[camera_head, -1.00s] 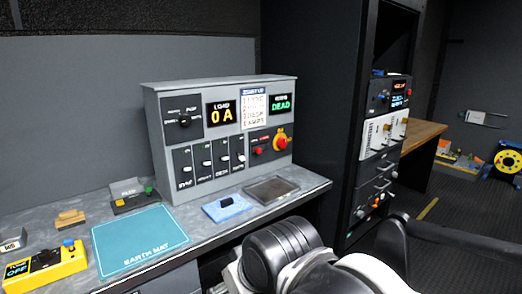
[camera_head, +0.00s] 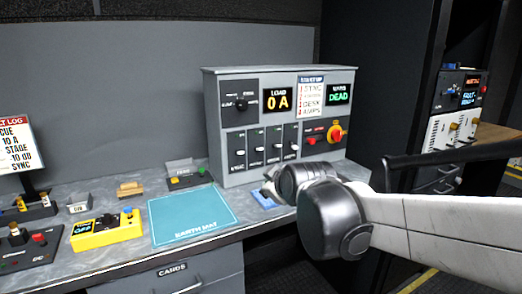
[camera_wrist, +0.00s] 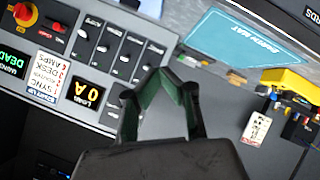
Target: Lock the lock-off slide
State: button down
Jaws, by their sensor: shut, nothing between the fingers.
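A red rotary switch on a yellow plate (camera_head: 335,132) sits at the right of the grey console's front. A small dark panel with a red part (camera_head: 311,140) is just left of it. I cannot tell which part is the lock-off slide or how it is set. The switch also shows at the top left of the wrist view (camera_wrist: 23,13), with the small red part (camera_wrist: 57,28) beside it. My gripper (camera_wrist: 162,73) is shut and empty, in front of the console and apart from the switch. In the head view my wrist hides most of it.
The grey console (camera_head: 214,120) has several breaker switches (camera_head: 264,145) and a display reading DEAD (camera_head: 339,95). On the bench lie a teal earth mat (camera_head: 190,215), a yellow meter (camera_head: 106,230) and a blue pad (camera_head: 266,199). A rack (camera_head: 455,115) stands at the right.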

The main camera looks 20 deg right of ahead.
jog(key=w+d+n+t+h+b, duration=0.25)
jog(key=w+d, duration=0.35)
jog(key=w, duration=0.4)
jog(key=n+t+h+b, duration=0.3)
jog(key=n+t+h, duration=0.25)
jog(key=n, duration=0.25)
send_near(308, 140)
jog(key=shift+g+h, duration=0.4)
jog(key=v, duration=0.5)
jog(key=shift+a, duration=0.15)
jog(key=shift+w, duration=0.15)
jog(key=b+x, duration=0.1)
jog(key=x, duration=0.9)
jog(key=shift+b, duration=0.3)
jog(key=shift+a+r, duration=0.1)
